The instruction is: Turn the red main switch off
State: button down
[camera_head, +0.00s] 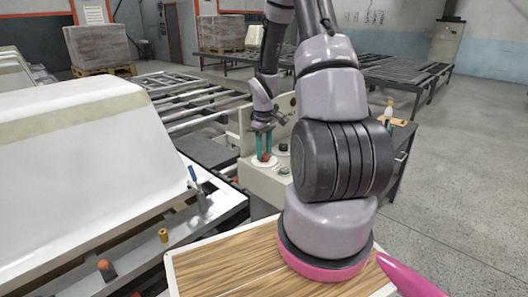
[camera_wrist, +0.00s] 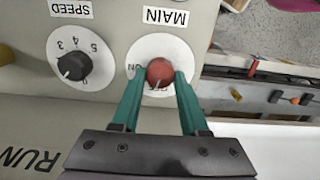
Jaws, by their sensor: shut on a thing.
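The red main switch (camera_wrist: 160,73) is a round knob on a white disc (camera_wrist: 143,50) below the upside-down label MAIN in the wrist view. A white mark on the knob points down toward partly covered lettering; I cannot read the set position for certain. My gripper (camera_wrist: 160,82) has its two green fingers on either side of the knob, shut on it. In the head view my gripper (camera_head: 264,150) reaches down to the panel's top face, and the red knob (camera_head: 265,158) shows between the fingertips.
The beige control panel (camera_head: 262,183) also carries a black SPEED knob (camera_wrist: 73,66) beside the main switch. A white bathtub shell (camera_head: 80,150) lies at left on a dark frame. A wooden board (camera_head: 225,270) is in front. Roller conveyors (camera_head: 410,70) stand behind.

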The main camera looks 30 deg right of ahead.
aim_at(264, 154)
jog(key=shift+n, duration=1.1)
jog(key=shift+c, duration=2.1)
grip_release()
jog(key=shift+r, duration=0.1)
notch_tip(264, 154, up, 11)
